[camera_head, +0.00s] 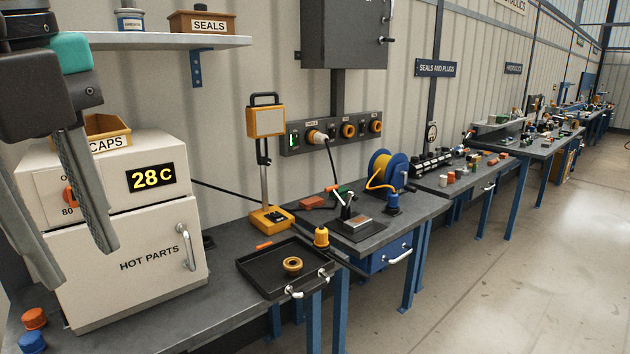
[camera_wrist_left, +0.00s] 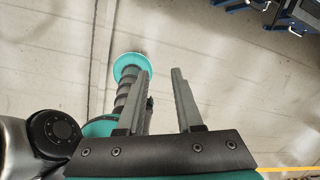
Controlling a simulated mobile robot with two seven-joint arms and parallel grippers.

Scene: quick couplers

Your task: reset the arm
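My left gripper (camera_head: 80,267) hangs at the left edge of the head view, fingers pointing down, in front of the white HOT PARTS cabinet (camera_head: 130,275). Its two grey fingers are apart with nothing between them. My right arm and right gripper do not show in either view.
The bench holds a black tray (camera_head: 262,277) with a brass-coloured ring (camera_head: 292,264), a yellow lamp stand (camera_head: 267,165) and a blue-and-yellow reel (camera_head: 390,168). Orange (camera_head: 34,318) and blue (camera_head: 33,340) caps lie near left. A shelf (camera_head: 160,41) overhangs. The right-hand floor is clear.

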